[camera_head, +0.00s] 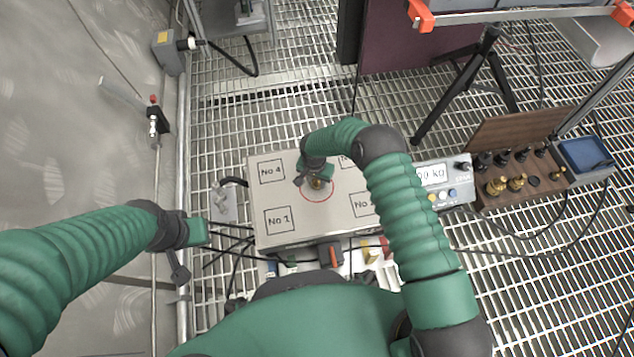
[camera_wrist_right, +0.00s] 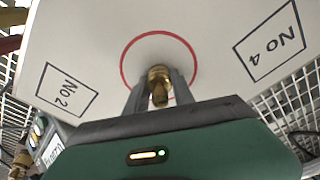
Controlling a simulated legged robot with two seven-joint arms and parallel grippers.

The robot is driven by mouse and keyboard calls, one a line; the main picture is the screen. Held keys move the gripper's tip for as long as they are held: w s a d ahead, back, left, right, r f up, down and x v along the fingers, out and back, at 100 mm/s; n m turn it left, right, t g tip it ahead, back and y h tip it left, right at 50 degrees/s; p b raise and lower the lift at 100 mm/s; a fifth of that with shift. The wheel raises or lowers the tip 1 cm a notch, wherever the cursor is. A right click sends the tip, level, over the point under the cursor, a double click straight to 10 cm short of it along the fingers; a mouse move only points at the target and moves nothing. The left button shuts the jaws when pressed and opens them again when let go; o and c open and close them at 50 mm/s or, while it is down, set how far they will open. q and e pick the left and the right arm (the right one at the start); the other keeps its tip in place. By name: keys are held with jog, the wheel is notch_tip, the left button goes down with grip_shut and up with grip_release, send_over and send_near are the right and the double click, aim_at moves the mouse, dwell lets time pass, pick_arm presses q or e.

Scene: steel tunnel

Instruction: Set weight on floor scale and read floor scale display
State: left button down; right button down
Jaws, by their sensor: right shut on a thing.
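The floor scale (camera_head: 290,238) has a pale plate with numbered squares and a red circle in the middle; the plate also fills the right wrist view (camera_wrist_right: 90,40). My right gripper (camera_head: 314,181) is over the circle. In the right wrist view my right gripper (camera_wrist_right: 158,92) is shut on a small brass weight (camera_wrist_right: 158,78), inside the circle as seen there. I cannot tell whether the weight touches the plate. The scale display (camera_head: 434,174) ends in "00 kg"; my right arm hides its left part. My left gripper (camera_head: 179,272) hangs left of the scale, its fingers unclear.
A wooden weight case (camera_head: 525,175) with several brass and dark weights stands right of the display, beside a blue tray (camera_head: 585,154). A black tripod (camera_head: 485,60) stands behind. The wall (camera_head: 60,120) bounds the left. Cables cross the grating floor.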

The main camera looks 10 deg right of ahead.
jog(key=shift+f, duration=0.1)
jog(key=c, duration=1.1)
grip_release()
jog(key=shift+o, duration=0.2)
